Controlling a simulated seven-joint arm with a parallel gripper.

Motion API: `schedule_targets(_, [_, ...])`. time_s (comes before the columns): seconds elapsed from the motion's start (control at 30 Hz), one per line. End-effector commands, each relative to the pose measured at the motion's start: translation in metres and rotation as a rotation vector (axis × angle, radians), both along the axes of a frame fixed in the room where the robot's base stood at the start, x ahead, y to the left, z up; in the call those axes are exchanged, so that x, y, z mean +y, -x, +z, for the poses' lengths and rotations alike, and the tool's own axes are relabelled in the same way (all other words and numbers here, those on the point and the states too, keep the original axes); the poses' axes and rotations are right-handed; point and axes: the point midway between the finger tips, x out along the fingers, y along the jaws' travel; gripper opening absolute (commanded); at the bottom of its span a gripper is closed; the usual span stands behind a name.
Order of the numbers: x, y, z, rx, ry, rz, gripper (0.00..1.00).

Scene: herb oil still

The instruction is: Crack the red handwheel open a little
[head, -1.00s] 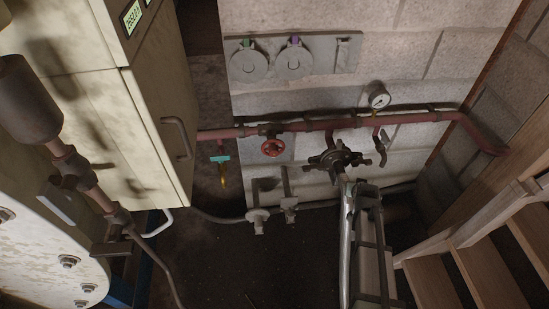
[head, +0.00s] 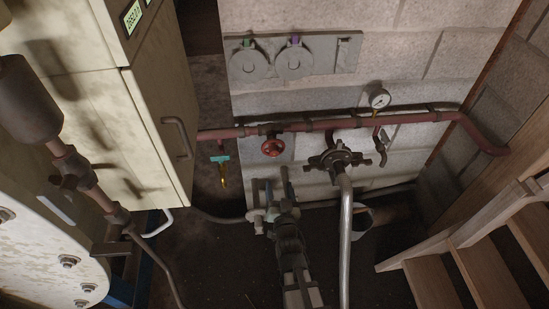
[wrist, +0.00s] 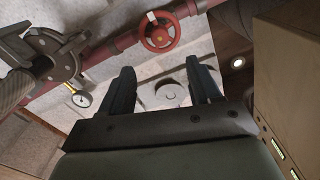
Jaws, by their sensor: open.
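The red handwheel (head: 272,147) sits on the red pipe along the block wall, in the middle of the head view. In the wrist view the handwheel (wrist: 148,42) shows its ring and spokes beyond the fingertips. My gripper (wrist: 160,68) is open and empty, its two dark fingers apart. In the head view my gripper (head: 280,190) is below the handwheel, in front of the small taps, with a gap to the wheel. It partly hides the taps.
A dark round valve body (head: 335,160) with a silvery hose stands right of the handwheel. A pressure gauge (head: 379,99) sits above the pipe. A beige cabinet (head: 150,110) is at left, wooden stairs (head: 455,255) at right. A teal-handled tap (head: 220,159) hangs left of the wheel.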

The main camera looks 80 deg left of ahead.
Motion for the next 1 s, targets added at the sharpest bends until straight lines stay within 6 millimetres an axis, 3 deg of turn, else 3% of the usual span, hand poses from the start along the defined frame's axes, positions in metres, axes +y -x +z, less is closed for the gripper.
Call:
schedule_targets(0.27, [0.029, 0.0, -0.001, -0.001, 0.001, -0.001, 0.63])
schedule_targets(0.8, [0.12, -0.001, -0.001, -0.002, 0.001, -0.001, 0.63])
schedule_targets(1.0, [0.135, -0.001, -0.001, -0.002, 0.003, 0.0, 0.63])
